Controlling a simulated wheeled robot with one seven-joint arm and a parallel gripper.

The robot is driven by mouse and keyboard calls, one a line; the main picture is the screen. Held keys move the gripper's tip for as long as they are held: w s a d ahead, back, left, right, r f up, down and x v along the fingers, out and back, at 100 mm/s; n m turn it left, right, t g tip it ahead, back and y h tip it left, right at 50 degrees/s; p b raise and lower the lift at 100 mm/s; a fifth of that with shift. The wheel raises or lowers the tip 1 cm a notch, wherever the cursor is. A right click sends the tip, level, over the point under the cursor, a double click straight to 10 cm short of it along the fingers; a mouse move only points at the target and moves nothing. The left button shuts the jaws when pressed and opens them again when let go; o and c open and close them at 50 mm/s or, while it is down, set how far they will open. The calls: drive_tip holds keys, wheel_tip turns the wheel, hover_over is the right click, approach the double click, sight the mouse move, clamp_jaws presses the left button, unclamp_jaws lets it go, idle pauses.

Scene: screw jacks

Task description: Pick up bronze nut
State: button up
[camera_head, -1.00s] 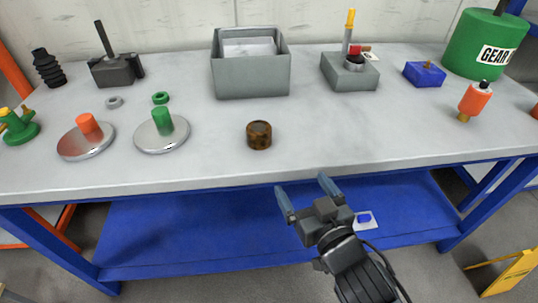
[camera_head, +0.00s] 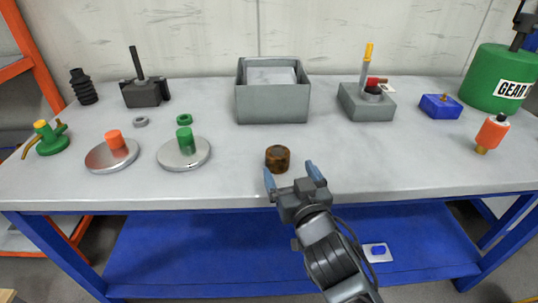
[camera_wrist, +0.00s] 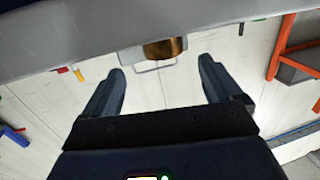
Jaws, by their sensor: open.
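The bronze nut (camera_head: 278,158), a short brown cylinder with a dark hollow top, stands upright near the front edge of the grey-topped workbench (camera_head: 330,165). In the wrist view the nut (camera_wrist: 165,48) shows at the top centre, beyond and between the fingertips in the picture. My gripper (camera_head: 291,173) is open and empty, with two blue fingers pointing toward the bench. It is at the front edge, just in front of the nut and slightly right of it. In the wrist view my gripper (camera_wrist: 162,67) has a wide gap between its fingers.
A grey open bin (camera_head: 272,103) stands behind the nut. Two round discs, one with an orange post (camera_head: 112,156) and one with a green post (camera_head: 184,153), lie to the left. A grey block (camera_head: 367,108) and blue block (camera_head: 440,106) stand back right. The bench around the nut is clear.

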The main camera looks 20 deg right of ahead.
sight(281, 161)
drive_tip(key=w, duration=0.2)
drive_tip(key=shift+w+r, duration=0.1)
drive_tip(key=shift+w, duration=0.25)
drive_tip(key=w, duration=0.2)
drive_tip(key=w+p, duration=0.1)
drive_tip(key=w, duration=0.2)
drive_tip(key=shift+w+d+f, duration=0.2)
drive_tip(key=shift+w+f, duration=0.1)
drive_tip(key=shift+f, duration=0.05)
drive_tip(key=c, duration=1.6)
drive_tip(key=shift+r, duration=0.15)
drive_tip(key=shift+c, duration=0.2)
